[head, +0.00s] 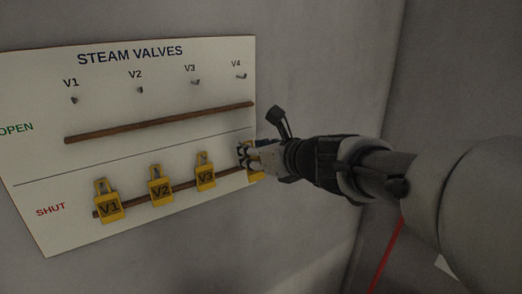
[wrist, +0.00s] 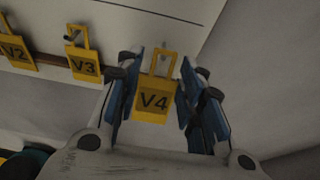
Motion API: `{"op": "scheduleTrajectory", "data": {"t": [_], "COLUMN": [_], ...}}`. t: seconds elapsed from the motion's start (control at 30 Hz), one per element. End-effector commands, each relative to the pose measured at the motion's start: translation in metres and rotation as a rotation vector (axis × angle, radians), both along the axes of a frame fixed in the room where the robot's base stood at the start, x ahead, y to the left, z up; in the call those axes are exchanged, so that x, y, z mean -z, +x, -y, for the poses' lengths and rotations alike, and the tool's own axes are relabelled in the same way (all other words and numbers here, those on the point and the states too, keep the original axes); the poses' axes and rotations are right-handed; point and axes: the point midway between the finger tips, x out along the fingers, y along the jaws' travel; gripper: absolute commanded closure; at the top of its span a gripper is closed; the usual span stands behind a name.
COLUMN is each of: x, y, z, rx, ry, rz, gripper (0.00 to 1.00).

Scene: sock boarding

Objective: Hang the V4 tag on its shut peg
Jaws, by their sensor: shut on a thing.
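The yellow V4 tag (wrist: 152,103) is between the blue finger pads of my gripper (wrist: 160,85) in the wrist view, upright with its open loop at the top. My gripper is shut on it. In the head view my gripper (head: 247,156) is at the right end of the SHUT row and hides most of the V4 tag (head: 257,176). The V4 shut peg (wrist: 163,41) shows at the top of the tag's loop in the wrist view. I cannot tell whether the loop is around the peg or just in front of it.
The V1 tag (head: 109,208), V2 tag (head: 160,190) and V3 tag (head: 205,177) hang in the SHUT row, V3 close left of my gripper. A brown rail (head: 130,203) runs behind them. The OPEN row's pegs are bare. Grey wall lies right of the board (head: 150,145).

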Motion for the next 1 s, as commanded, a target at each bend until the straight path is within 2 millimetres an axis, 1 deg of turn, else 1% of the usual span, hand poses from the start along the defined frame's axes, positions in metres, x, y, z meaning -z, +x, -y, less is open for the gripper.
{"op": "scheduleTrajectory", "data": {"t": [0.2, 0.4, 0.57, 1.0], "x": [0.001, 0.007, 0.01, 0.01], "y": [0.011, 0.018, 0.02, 0.021], "z": [-0.007, -0.012, -0.014, -0.014], "rx": [0.0, 0.0, 0.0, 0.001], "ry": [-0.001, -0.001, -0.001, -0.001], "rz": [0.0, 0.001, 0.001, 0.002], "gripper": [0.74, 0.74, 0.74, 0.74]}}
